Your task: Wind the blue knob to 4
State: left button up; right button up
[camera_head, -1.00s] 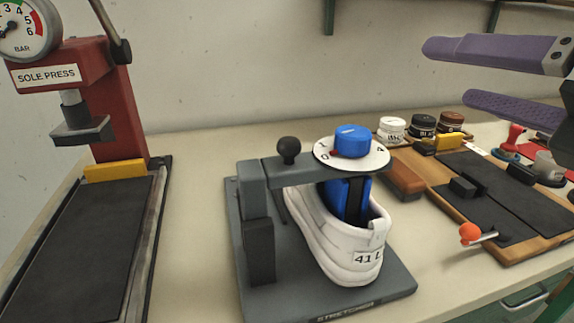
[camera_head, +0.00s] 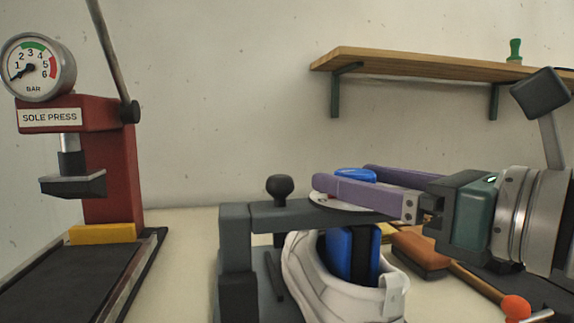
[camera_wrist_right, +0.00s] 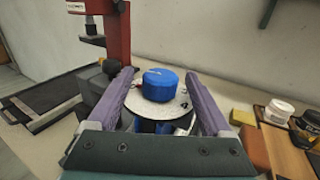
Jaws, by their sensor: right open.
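The blue knob (camera_head: 355,175) sits on top of the grey stretcher (camera_head: 240,235), over a white round dial (camera_wrist_right: 182,107). In the head view my right gripper (camera_head: 345,180) reaches in from the right, and its near purple finger hides much of the knob and dial. In the right wrist view the blue knob (camera_wrist_right: 159,85) stands between the two spread purple fingers, with gaps on both sides. The right gripper is open. The dial's numbers and the pointer's setting cannot be read now. A white shoe (camera_head: 315,275) is on the stretcher below. My left gripper is not in view.
The red sole press (camera_head: 108,160) with its gauge (camera_head: 38,67) stands at the left. A black ball handle (camera_head: 280,188) rises beside the dial. A wooden shelf (camera_head: 430,72) is on the wall.

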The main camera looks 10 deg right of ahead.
jog(key=shift+x, duration=2.2)
grip_shut()
